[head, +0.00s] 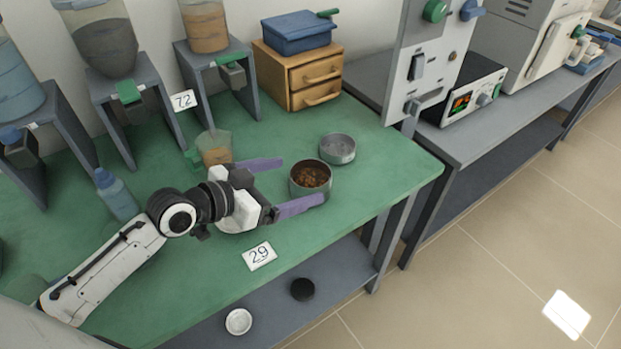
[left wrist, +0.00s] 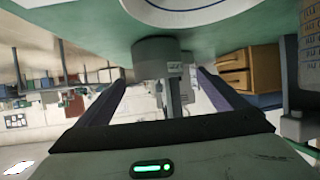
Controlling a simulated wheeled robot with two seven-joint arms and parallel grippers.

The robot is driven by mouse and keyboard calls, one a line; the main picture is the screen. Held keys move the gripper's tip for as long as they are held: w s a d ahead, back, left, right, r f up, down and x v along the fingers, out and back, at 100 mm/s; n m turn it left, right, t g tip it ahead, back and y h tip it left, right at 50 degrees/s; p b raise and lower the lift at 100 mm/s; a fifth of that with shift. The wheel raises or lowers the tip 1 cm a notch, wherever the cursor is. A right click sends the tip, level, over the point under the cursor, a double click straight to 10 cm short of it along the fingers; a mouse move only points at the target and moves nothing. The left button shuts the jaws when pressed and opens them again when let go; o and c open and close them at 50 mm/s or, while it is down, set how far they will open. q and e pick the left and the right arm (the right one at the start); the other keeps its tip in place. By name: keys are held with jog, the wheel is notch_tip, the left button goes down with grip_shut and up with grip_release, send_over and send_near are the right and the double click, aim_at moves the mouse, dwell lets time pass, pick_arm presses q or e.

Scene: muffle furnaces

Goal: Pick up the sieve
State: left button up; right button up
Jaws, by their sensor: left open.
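A round grey metal vessel (head: 310,178) holding brown granular material stands upright on the green table, and it looks like the sieve. A second, shallower grey round dish (head: 338,148) stands just behind it, apparently empty; I cannot tell for certain which one is the sieve. My left gripper (head: 292,184) is open, its two purple fingers pointing right, one on the far side and one on the near side of the filled vessel. In the left wrist view, turned upside down, a grey cylinder (left wrist: 153,58) shows between the spread fingers. Contact is not visible. My right gripper is out of view.
A beaker of orange-brown material (head: 215,148) stands behind my wrist, and a blue bottle (head: 116,195) is beside my forearm. A number card (head: 259,256) lies in front. A wooden drawer box (head: 300,75) and hoppers on stands line the back. The table's right corner is clear.

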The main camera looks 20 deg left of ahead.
aim_at(304, 186)
pick_arm(q)
jog(key=x, duration=0.4)
jog(key=shift+d, duration=0.15)
jog(key=shift+r, duration=0.1)
jog(key=c, duration=1.5)
notch_tip(304, 186, up, 10)
jog(key=shift+r+p, duration=0.1)
jog(key=shift+p, duration=0.4)
